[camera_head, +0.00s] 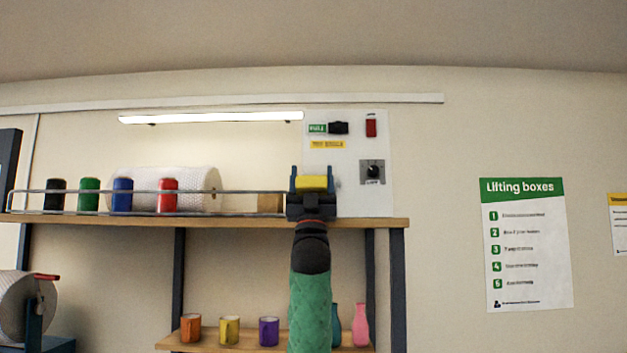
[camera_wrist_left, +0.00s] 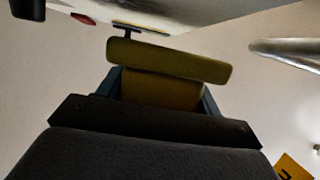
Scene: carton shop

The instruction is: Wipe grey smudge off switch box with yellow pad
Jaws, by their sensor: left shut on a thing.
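The switch box (camera_head: 347,195) is a pale panel on the wall above the shelf's right end. It carries a black knob (camera_head: 372,172), a red switch (camera_head: 370,127), a green label with a black handle (camera_head: 338,128) and a yellow label. My left gripper (camera_head: 312,184) is shut on the yellow pad (camera_head: 314,183), in front of the panel's lower left part. The pad also shows in the left wrist view (camera_wrist_left: 170,60), between the fingers. I cannot tell whether it touches the panel. I see no grey smudge; the pad and gripper hide part of the panel. My right gripper is not in view.
The wooden shelf (camera_head: 240,221) with a wire rail runs below the panel. It holds several coloured spools and a white roll (camera_head: 200,180). Cups and bottles stand on a lower shelf. A lit lamp (camera_head: 210,117) hangs left of the panel.

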